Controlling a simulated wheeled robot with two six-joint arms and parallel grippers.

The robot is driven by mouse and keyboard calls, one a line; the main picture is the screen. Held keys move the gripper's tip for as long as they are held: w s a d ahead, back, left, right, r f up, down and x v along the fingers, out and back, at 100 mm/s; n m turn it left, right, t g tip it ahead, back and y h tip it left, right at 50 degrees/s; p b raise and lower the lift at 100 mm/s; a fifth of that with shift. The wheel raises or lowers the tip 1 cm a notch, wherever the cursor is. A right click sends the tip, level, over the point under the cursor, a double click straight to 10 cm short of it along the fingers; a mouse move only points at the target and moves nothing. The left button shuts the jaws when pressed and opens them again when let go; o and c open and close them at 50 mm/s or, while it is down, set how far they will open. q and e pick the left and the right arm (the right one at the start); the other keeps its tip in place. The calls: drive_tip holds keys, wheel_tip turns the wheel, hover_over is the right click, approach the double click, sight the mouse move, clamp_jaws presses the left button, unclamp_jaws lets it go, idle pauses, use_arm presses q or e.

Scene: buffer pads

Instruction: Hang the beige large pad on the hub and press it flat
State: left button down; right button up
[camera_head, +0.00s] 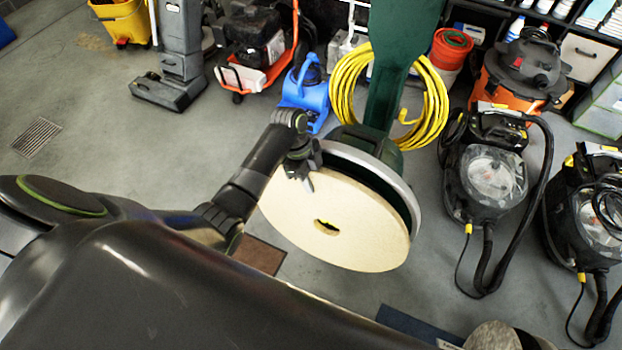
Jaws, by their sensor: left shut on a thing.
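The beige large pad (365,234) is a round disc with a small central hole, seen in the head view right of centre. It faces me, tilted, in front of the round machine head with a grey rim (404,190) on a green column. My left gripper (306,176) is shut on the pad's upper left edge. A dark gap shows between pad and rim at the upper right. The hub is hidden behind the pad, with something yellowish showing in the hole. I cannot tell whether the pad touches the hub. My right gripper is out of view.
The green column (392,75) rises behind the pad, with a yellow cable coil (432,105) on it. A blue blower (303,92) stands behind to the left. Vacuum machines (487,170) stand on the right. Grey floor is open at the left.

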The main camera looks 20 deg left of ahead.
use_arm(q)
drive_tip(key=shift+w, duration=0.1)
drive_tip(key=shift+w+b, duration=0.35)
drive_tip(key=shift+w, duration=0.35)
drive_tip(key=shift+w+f+b, duration=0.15)
drive_tip(key=shift+w+b, duration=0.15)
drive_tip(key=shift+w, duration=0.75)
idle(0.7)
drive_tip(key=shift+d+t, duration=0.1)
drive_tip(key=shift+t, duration=0.2)
drive_tip(key=shift+w+p, duration=0.15)
drive_tip(key=shift+p, duration=0.25)
idle(0.4)
